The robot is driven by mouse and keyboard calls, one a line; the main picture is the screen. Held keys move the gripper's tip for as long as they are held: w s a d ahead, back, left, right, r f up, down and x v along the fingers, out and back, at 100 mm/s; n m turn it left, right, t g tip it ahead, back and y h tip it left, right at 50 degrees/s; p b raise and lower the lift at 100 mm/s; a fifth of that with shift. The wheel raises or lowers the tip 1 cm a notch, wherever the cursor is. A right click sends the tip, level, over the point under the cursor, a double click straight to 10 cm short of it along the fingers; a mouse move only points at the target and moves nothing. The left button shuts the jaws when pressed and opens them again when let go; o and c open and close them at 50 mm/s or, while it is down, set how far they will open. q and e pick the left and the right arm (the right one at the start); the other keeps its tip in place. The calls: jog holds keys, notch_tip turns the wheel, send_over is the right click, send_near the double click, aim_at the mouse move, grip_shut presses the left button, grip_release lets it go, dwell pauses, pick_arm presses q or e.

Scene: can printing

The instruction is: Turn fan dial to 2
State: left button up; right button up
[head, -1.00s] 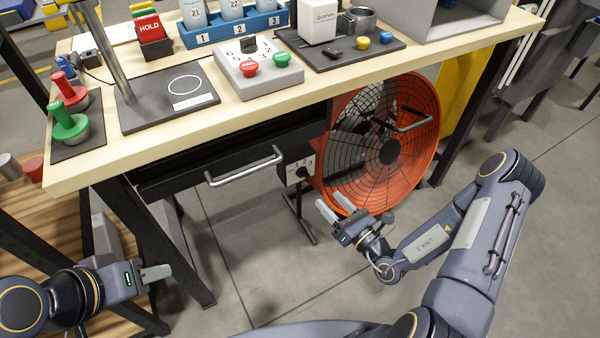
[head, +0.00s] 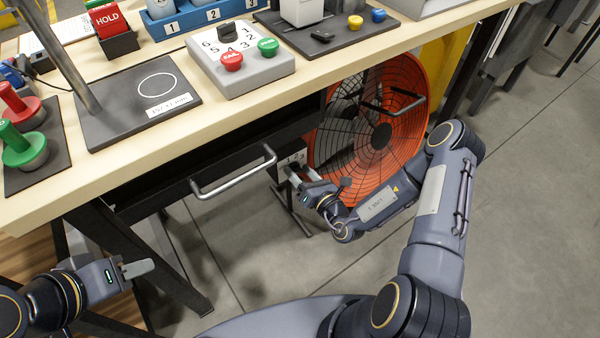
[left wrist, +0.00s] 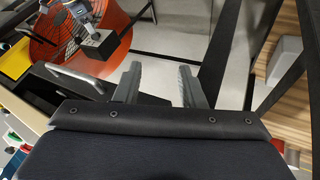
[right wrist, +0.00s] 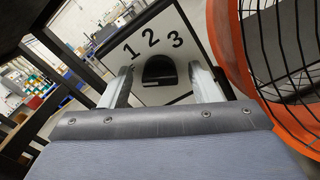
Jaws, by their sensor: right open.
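The orange fan (head: 415,105) stands on the floor under the workbench. Its control box (head: 292,158) faces me at the fan's left. In the right wrist view the white panel (right wrist: 178,22) carries the numbers 1, 2 and 3 above a black dial (right wrist: 158,69). I cannot tell for sure which number the dial points to. My right gripper (head: 294,176) is open at the box; in the right wrist view its fingers (right wrist: 161,82) stand either side of the dial, with gaps showing. My left gripper (head: 133,268) is open and empty, low at the left; its fingers also show in the left wrist view (left wrist: 160,82).
The workbench edge (head: 250,113) and a drawer with a metal handle (head: 235,178) lie above and left of my right gripper. The fan's wire grille (right wrist: 285,45) is close at its right. Bench items include a grey button box (head: 240,75). The floor (head: 500,220) at right is clear.

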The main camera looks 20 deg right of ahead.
jog(key=shift+w, duration=0.1)
jog(key=c, duration=1)
jog(key=m+p, duration=0.2)
jog(key=m, duration=0.1)
jog(key=shift+m, duration=0.4)
jog(key=m+p, duration=0.2)
jog(key=m, duration=0.1)
jog(key=m+p, duration=0.1)
jog(key=m, duration=0.3)
jog(key=shift+f, duration=0.15)
jog(key=m, duration=0.4)
jog(key=shift+f+m+p, duration=0.15)
jog(key=shift+m+p, duration=0.2)
jog(key=shift+m, duration=0.05)
